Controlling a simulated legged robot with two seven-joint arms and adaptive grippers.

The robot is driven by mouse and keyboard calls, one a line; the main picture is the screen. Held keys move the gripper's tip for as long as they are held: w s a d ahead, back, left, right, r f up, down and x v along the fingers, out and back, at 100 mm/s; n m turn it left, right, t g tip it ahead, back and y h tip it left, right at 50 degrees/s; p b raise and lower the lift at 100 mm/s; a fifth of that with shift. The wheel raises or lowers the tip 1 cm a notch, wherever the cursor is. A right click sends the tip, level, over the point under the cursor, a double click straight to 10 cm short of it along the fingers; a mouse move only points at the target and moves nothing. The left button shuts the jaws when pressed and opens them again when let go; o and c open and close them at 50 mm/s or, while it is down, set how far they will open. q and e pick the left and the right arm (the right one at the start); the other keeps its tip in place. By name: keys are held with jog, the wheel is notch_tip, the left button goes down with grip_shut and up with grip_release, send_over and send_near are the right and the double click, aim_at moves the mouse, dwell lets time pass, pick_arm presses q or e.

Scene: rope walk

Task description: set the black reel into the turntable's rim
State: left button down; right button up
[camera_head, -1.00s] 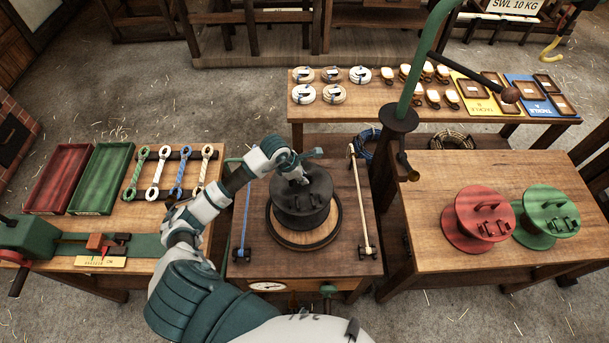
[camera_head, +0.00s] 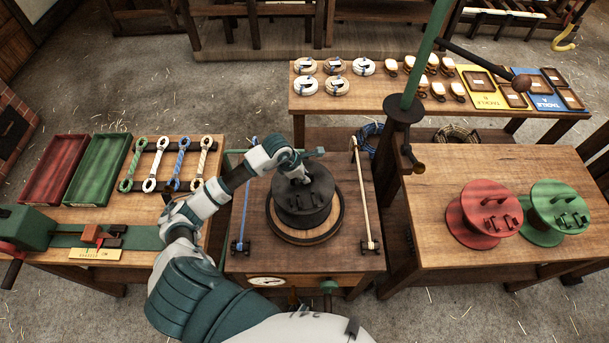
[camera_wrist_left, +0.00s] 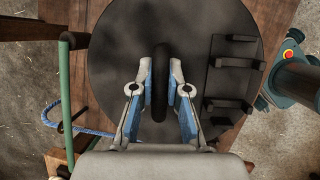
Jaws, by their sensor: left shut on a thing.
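The black reel (camera_head: 316,197) is over the round turntable (camera_head: 274,228) on the middle bench. My left gripper (camera_head: 304,181) is over the reel's top. In the left wrist view, my left gripper (camera_wrist_left: 160,85) is shut on the reel's dark handle, with a finger on each side. The reel's top disc (camera_wrist_left: 115,50) fills most of that view. My right gripper does not show.
A red reel (camera_head: 470,228) and a green reel (camera_head: 540,222) stand on the right bench. A blue rod (camera_head: 245,195) and a pale rod (camera_head: 362,195) flank the turntable. A green post (camera_head: 420,70) rises behind at right. Red and green trays (camera_head: 62,200) lie at left.

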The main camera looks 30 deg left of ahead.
pick_arm(q)
jog(key=shift+d, duration=0.15)
jog(key=shift+d+r, duration=0.1)
jog(key=shift+d, duration=0.55)
jog(key=c, duration=1.2)
grip_release()
jog(key=shift+o, duration=0.6)
jog(key=shift+a, duration=0.2)
jog(key=shift+a+f, duration=0.3)
jog(key=shift+a, duration=0.1)
jog(key=shift+r, duration=0.55)
jog(key=shift+d+r+p, duration=0.2)
jog(key=shift+r+p, duration=0.2)
jog(key=shift+r, duration=0.2)
jog(key=shift+d+r+p, duration=0.2)
jog(key=shift+r+p, duration=0.2)
jog(key=shift+r, duration=0.2)
jog(key=shift+r+p, duration=0.45)
jog(key=shift+r, duration=0.3)
jog(key=shift+a+r+p, duration=0.25)
jog(key=shift+r+p, duration=0.35)
jog(key=shift+r, duration=0.5)
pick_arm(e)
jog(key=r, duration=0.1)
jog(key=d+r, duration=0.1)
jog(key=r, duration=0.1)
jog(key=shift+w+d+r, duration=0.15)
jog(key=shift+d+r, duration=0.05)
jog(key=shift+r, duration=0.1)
